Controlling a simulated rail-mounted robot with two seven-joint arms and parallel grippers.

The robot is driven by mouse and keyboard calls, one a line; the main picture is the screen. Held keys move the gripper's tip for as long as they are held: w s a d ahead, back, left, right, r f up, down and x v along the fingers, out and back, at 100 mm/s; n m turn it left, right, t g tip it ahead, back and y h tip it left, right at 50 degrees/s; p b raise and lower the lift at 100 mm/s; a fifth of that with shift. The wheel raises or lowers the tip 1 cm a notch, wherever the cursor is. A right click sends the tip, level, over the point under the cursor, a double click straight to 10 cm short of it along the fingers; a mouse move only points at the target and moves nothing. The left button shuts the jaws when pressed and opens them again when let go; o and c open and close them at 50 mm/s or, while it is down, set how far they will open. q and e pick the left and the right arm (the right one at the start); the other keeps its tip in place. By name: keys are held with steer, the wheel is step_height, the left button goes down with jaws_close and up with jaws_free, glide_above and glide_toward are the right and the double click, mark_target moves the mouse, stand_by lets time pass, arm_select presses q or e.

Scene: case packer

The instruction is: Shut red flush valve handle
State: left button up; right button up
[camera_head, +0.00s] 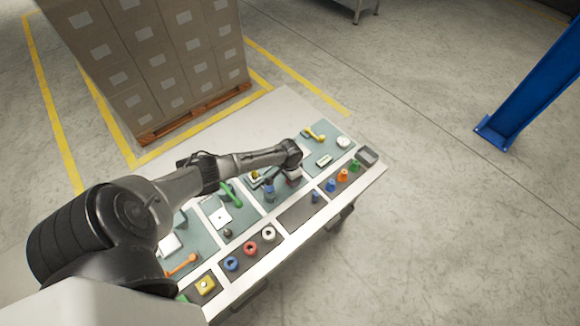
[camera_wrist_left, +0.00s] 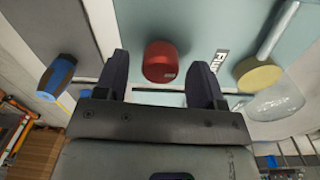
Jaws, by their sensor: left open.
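The red handle (camera_head: 296,181) is largely hidden by my arm in the head view. In the left wrist view the red handle (camera_wrist_left: 160,58) shows as a short round red knob on the pale teal panel. A label beginning "Flu" (camera_wrist_left: 220,60) is beside it, partly covered by a finger. My left gripper (camera_wrist_left: 160,72) is open, with one finger to each side of the red handle in the picture. Gaps show between both fingers and the handle, and contact is not visible. My right gripper is not in view.
A blue-and-grey knob (camera_wrist_left: 57,77) stands left of the fingers, and a yellow round part (camera_wrist_left: 258,76) with a metal rod stands right. The table holds a green handle (camera_head: 231,192), an orange handle (camera_head: 182,264) and several coloured knobs. Stacked boxes (camera_head: 150,60) stand behind.

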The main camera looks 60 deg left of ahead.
arm_select(q)
step_height(320, 180, up, 13)
steer(key=shift+a+f+p, duration=0.2)
steer(key=shift+p, duration=0.15)
stand_by(0.7)
